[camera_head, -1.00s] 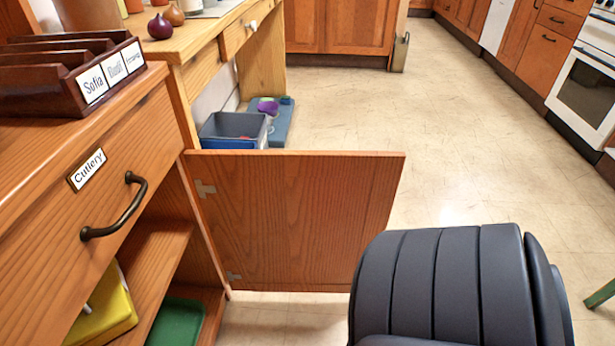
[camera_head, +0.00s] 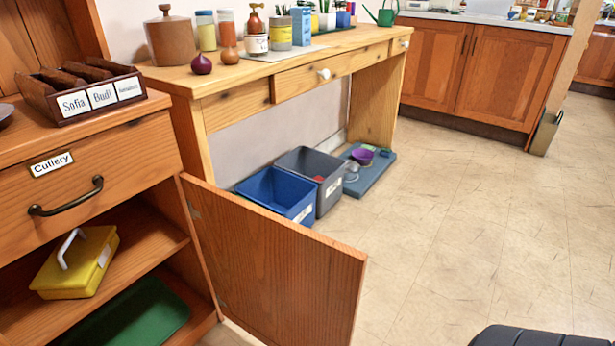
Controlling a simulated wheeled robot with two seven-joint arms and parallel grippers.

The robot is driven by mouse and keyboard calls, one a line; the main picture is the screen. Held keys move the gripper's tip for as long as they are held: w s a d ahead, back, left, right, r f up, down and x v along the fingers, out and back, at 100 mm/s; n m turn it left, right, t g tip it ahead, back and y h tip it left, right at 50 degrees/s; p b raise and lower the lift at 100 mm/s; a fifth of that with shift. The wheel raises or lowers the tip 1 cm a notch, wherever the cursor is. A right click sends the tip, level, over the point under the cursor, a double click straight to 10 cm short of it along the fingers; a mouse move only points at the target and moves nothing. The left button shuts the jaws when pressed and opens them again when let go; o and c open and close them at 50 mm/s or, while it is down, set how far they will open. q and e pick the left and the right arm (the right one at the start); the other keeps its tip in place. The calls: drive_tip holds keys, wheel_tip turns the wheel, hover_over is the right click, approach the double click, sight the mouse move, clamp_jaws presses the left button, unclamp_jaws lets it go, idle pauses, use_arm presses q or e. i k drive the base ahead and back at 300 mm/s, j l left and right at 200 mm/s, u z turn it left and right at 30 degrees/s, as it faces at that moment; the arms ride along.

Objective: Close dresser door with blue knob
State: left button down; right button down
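The wooden dresser door (camera_head: 275,262) stands wide open, hinged at the right side of the dresser's (camera_head: 105,140) lower compartment. I see its inner face with the hinges along its left edge. No blue knob shows; the outer face is turned away from me. Inside the open compartment, a yellow box with a white handle (camera_head: 77,264) sits on the shelf, and a green tray (camera_head: 130,312) lies below. Neither my left nor my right gripper is in view.
A drawer labelled Cutlery (camera_head: 85,176) is shut above the compartment. Beyond the door, a blue bin (camera_head: 275,195) and a grey bin (camera_head: 325,165) stand under a wooden table (camera_head: 300,72). The floor (camera_head: 470,215) to the right of the door is largely clear.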

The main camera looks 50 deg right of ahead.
sight(284, 282)
drive_tip(key=l+u, duration=0.1)
drive_tip(key=l, duration=0.35)
drive_tip(key=k+l+u, duration=0.1)
drive_tip(key=l, duration=0.3)
drive_tip(key=k+l+u, duration=0.15)
drive_tip(key=l, duration=0.3)
drive_tip(key=k+l+u, duration=0.1)
drive_tip(key=l, duration=0.3)
